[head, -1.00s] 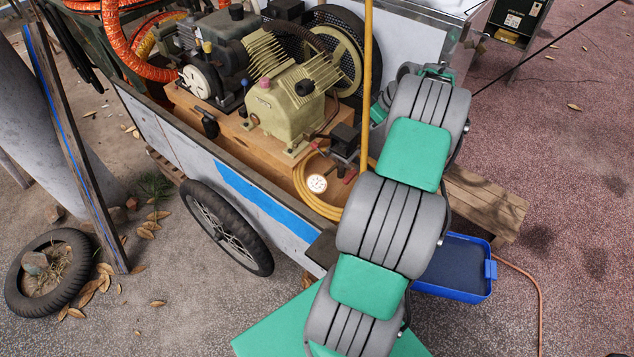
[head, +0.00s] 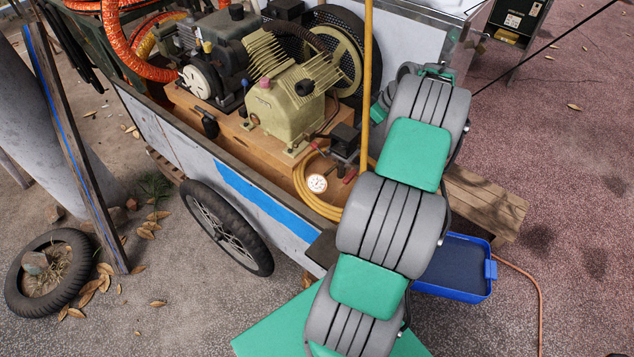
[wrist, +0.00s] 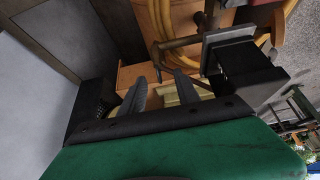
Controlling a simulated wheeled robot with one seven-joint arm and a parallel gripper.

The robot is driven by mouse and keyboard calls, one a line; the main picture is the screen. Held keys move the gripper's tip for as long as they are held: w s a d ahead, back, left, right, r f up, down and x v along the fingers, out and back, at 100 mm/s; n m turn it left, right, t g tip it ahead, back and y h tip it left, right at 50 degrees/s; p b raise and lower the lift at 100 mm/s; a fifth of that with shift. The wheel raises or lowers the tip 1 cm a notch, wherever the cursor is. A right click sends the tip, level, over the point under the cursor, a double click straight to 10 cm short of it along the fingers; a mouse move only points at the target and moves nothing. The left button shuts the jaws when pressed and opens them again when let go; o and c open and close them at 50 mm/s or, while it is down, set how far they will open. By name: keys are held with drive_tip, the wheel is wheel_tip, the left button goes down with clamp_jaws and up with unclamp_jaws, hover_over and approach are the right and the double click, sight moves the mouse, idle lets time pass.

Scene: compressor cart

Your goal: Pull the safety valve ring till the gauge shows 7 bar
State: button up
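The pressure gauge (head: 317,183) is a small round white dial low in the cart bed, by the coiled yellow hose. Its reading is too small to tell. A black box with fittings (head: 345,142) sits above it, beside the beige compressor (head: 287,105). I cannot make out the safety valve ring in either view. In the wrist view, my gripper (wrist: 161,82) has its two dark fingers apart, with nothing visibly held between them. The black box (wrist: 248,72) is to the right of the fingers. In the head view, my arm hides most of the gripper.
A yellow pole (head: 367,80) stands upright just left of my arm. The cart's side wall (head: 180,145) runs along the front. A blue tray (head: 455,268) and a wooden pallet (head: 480,205) lie right of my arm. Paving at the far right is mostly clear.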

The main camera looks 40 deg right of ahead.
drive_tip(key=shift+r+p, duration=1.6)
drive_tip(key=shift+r, duration=1.45)
